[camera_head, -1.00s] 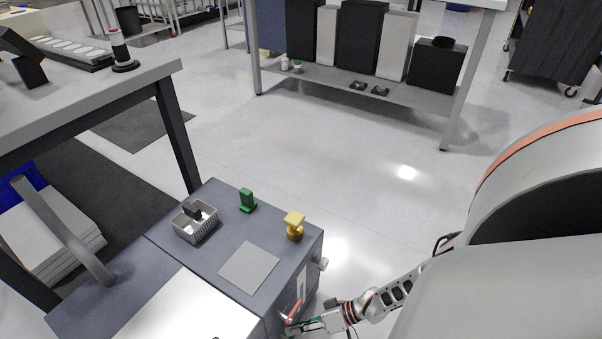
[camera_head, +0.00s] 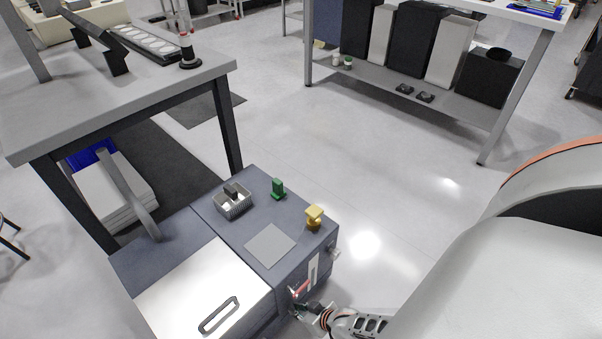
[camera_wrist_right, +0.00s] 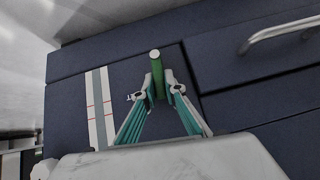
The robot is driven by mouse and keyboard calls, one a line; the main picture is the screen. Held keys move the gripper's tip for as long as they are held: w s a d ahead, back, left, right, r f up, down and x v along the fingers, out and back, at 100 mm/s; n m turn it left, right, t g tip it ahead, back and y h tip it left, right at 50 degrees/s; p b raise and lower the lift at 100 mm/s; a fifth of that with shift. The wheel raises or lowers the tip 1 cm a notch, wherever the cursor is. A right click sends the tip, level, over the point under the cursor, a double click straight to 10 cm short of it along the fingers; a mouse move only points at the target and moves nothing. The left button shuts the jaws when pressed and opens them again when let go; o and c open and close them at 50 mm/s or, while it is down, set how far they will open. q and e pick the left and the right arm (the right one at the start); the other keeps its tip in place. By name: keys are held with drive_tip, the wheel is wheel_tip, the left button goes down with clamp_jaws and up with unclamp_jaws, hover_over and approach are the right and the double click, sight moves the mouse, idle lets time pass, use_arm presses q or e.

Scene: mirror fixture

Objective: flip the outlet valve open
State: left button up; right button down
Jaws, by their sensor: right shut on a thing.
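The outlet valve shows as a green lever (camera_wrist_right: 157,75) with a pale round end, on the dark blue side panel of the cabinet in the right wrist view. My right gripper (camera_wrist_right: 160,94) is shut on the green lever, with one finger on each side of it. In the head view my right gripper (camera_head: 297,306) is at the side of the cabinet (camera_head: 318,262), low in the picture; the lever is hard to make out there. My left gripper is not in view.
A white strip with red marks (camera_wrist_right: 100,108) runs beside the lever, and a metal handle (camera_wrist_right: 280,34) is to the right. On the cabinet top are a yellow knob (camera_head: 314,216), a green piece (camera_head: 278,188) and a grey basket (camera_head: 232,206). Open floor lies beyond.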

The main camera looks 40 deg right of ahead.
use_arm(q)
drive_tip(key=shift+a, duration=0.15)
use_arm(e)
drive_tip(key=shift+a+h, duration=0.25)
drive_tip(key=shift+h, duration=0.15)
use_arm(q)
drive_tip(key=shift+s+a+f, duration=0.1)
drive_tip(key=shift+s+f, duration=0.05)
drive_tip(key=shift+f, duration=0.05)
use_arm(e)
drive_tip(key=shift+n, duration=0.3)
drive_tip(key=c, duration=2.1)
unclamp_jaws()
drive_tip(key=shift+s, duration=0.1)
drive_tip(key=shift+v, duration=5.9)
